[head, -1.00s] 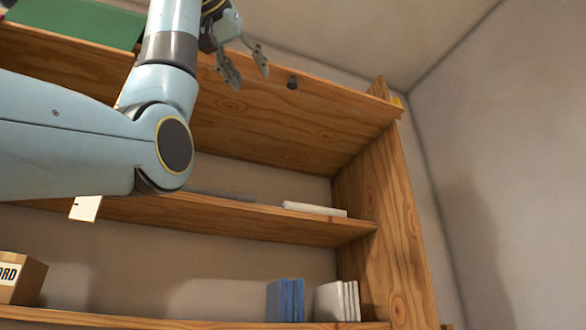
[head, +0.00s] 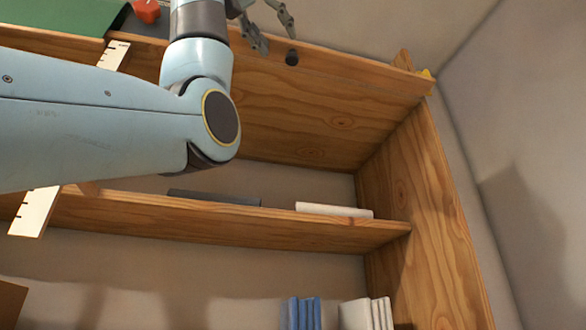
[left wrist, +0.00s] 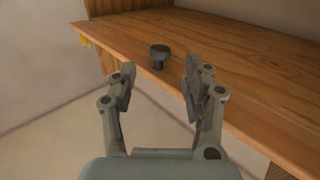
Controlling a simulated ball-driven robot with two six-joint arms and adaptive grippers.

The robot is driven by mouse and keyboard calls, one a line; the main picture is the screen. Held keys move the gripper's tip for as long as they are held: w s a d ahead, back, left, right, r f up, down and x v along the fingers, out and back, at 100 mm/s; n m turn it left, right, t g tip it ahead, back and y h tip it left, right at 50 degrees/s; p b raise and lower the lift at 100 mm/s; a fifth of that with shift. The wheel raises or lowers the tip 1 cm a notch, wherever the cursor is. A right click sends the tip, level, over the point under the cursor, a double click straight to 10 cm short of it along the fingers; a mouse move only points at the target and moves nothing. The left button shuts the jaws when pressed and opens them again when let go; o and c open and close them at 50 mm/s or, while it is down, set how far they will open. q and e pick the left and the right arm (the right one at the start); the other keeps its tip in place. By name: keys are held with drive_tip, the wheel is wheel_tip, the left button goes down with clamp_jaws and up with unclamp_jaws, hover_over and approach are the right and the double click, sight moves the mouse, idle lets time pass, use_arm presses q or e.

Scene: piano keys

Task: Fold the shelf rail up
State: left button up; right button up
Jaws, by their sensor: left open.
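The wooden top board (head: 335,90) of the shelf unit has a dark round knob (head: 291,57) on its front edge. I take this front board to be the shelf rail; a separate hinged part cannot be made out. My left gripper (head: 275,40) is open and empty, just up and left of the knob in the head view. In the left wrist view the knob (left wrist: 159,54) appears between the two spread fingers of my gripper (left wrist: 158,78), beyond their tips and apparently untouched. The board (left wrist: 225,65) runs behind it. My right gripper is not in view.
A yellow piece (head: 428,76) sits at the board's right end. A middle shelf (head: 250,222) holds a white flat item (head: 333,210). Blue books (head: 300,313) stand below. A white notched strip (head: 35,210) and red object (head: 147,11) are at left. The right wall is clear.

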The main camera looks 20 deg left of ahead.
sight(288, 56)
use_arm(q)
drive_tip(key=w+p, duration=0.1)
drive_tip(key=p, duration=0.1)
drive_tip(key=w+p, duration=0.1)
drive_tip(key=shift+w+d+r+p, duration=0.2)
drive_tip(key=shift+w+d+p, duration=0.05)
drive_tip(key=shift+d+p, duration=0.1)
drive_tip(key=w, duration=0.2)
drive_tip(key=w+p, duration=0.1)
drive_tip(key=w, duration=0.1)
drive_tip(key=shift+d+f, duration=0.25)
drive_tip(key=shift+w+d, duration=0.1)
drive_tip(key=shift+w, duration=0.2)
drive_tip(key=c, duration=0.9)
drive_tip(key=shift+w, duration=0.15)
clamp_jaws()
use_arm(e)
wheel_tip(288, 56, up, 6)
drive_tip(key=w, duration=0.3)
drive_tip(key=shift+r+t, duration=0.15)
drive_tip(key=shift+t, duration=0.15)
